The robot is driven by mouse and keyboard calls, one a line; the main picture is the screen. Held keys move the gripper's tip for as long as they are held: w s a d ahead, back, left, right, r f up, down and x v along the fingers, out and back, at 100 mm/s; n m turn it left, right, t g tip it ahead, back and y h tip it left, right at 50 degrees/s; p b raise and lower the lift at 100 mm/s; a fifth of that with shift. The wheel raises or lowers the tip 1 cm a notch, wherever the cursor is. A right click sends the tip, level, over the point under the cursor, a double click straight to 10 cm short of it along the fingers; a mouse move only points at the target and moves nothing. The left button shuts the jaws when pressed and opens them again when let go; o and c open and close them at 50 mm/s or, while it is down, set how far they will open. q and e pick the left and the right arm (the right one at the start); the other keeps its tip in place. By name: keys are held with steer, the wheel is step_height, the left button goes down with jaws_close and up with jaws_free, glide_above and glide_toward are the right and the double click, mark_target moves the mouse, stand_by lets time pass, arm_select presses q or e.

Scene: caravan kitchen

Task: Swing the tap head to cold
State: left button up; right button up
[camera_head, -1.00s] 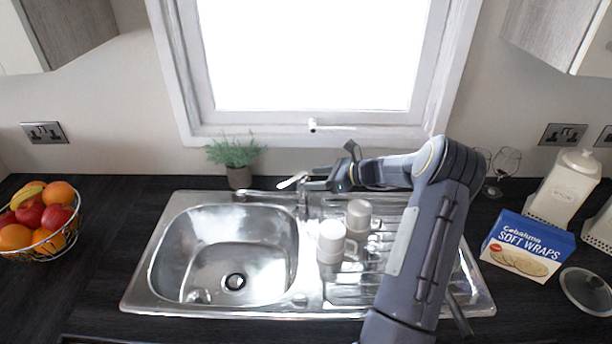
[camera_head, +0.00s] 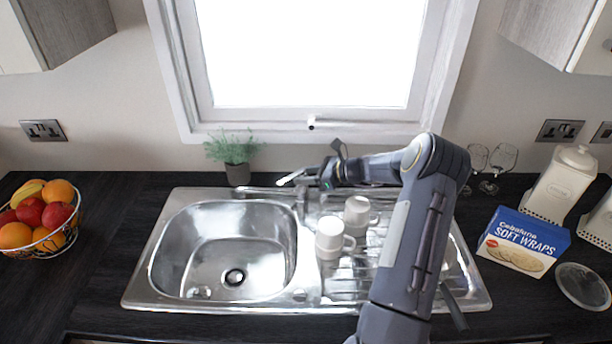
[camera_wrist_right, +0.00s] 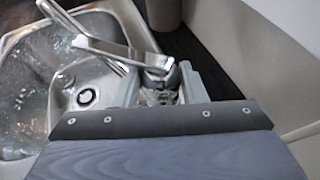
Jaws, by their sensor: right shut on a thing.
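The chrome tap stands behind the sink, its spout (camera_head: 262,192) reaching left over the bowl. Its pale lever (camera_head: 290,178) points left and slightly forward above the spout. In the right wrist view the flat lever (camera_wrist_right: 105,47) and the tap's body (camera_wrist_right: 160,88) show close up. My right gripper (camera_head: 310,181) comes in from the right at the tap. In the wrist view its fingers (camera_wrist_right: 158,84) stand on both sides of the tap's upper body, shut on it. The exact contact is partly hidden. My left gripper is not in view.
The steel sink (camera_head: 160,270) has a draining board at right with white mugs (camera_head: 330,234) below my forearm. A potted plant (camera_head: 237,174) stands behind the tap, near the window. A fruit basket (camera_head: 65,238), wraps box (camera_head: 522,243) and wine glasses (camera_head: 500,160) stand farther off.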

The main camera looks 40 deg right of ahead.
steer(key=shift+n+y, duration=0.3)
jaws_close()
steer(key=shift+w+d+f+n+g+y+b, duration=0.1)
steer(key=shift+n+g+y+b, duration=0.05)
steer(key=shift+n+g+y, duration=0.25)
steer(key=shift+d+n+g+y+b, duration=0.1)
steer(key=shift+n+g+y+b, duration=0.05)
steer(key=shift+n+g+y, duration=0.2)
steer(key=shift+w+n+g+y+b, duration=0.1)
steer(key=shift+n+g+y+b, duration=0.3)
steer(key=shift+n+g+y, duration=0.35)
steer(key=shift+w+d+n+g+y+b, duration=0.1)
steer(key=shift+n+g+y+b, duration=0.5)
steer(key=shift+n+g, duration=0.75)
steer(key=shift+n+g+y, duration=0.4)
steer(key=shift+n+g, duration=0.05)
steer(key=shift+n, duration=0.1)
steer(key=o, duration=1.3)
jaws_free()
steer(key=shift+r+m+t, duration=0.2)
steer(key=shift+m+t, duration=0.1)
steer(key=shift+m, duration=0.1)
